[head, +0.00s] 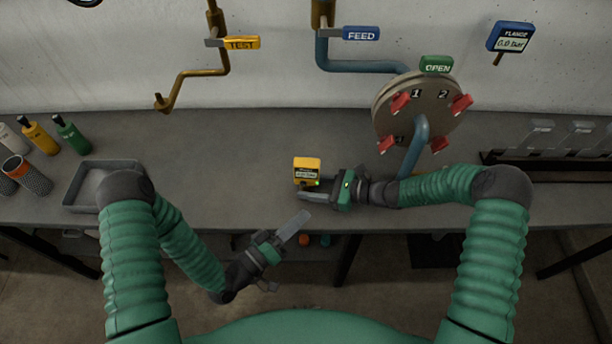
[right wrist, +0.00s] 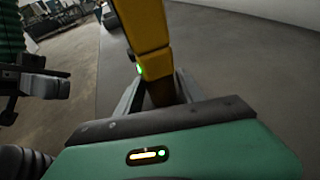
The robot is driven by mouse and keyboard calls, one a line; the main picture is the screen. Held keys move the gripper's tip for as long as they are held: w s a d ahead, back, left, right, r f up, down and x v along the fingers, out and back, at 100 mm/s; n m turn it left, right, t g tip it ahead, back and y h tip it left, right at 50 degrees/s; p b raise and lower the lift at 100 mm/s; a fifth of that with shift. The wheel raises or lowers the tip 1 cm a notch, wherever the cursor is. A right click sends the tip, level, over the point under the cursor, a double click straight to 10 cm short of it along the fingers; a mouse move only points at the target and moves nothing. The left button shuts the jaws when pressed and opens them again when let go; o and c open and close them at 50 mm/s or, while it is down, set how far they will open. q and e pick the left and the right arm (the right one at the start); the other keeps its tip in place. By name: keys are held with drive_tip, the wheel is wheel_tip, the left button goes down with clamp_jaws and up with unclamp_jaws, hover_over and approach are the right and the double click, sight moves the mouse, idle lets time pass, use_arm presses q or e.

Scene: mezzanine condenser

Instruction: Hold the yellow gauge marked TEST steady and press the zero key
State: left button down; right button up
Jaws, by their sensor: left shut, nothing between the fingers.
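The yellow gauge (head: 306,165) is at the middle of the bench near its front edge; its label is too small to read. A small green light shows at its lower side. My right gripper (head: 308,190) is shut on the gauge's lower part; in the right wrist view, the yellow gauge body (right wrist: 151,45) runs between the two fingers (right wrist: 158,90). Whether it touches the bench is unclear. The zero key cannot be made out. My left gripper (head: 302,220) is shut and empty, below and apart from the gauge in the picture, fingers pointing up and right toward the bench edge.
A yellow TEST tag (head: 241,43) hangs on a brass pipe. A blue FEED tag (head: 361,33) and a round flange (head: 420,108) with red clamps stand behind. A grey tray (head: 82,190) and several bottles are at left. The bench between tray and gauge is clear.

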drive_tip(key=o, duration=0.3)
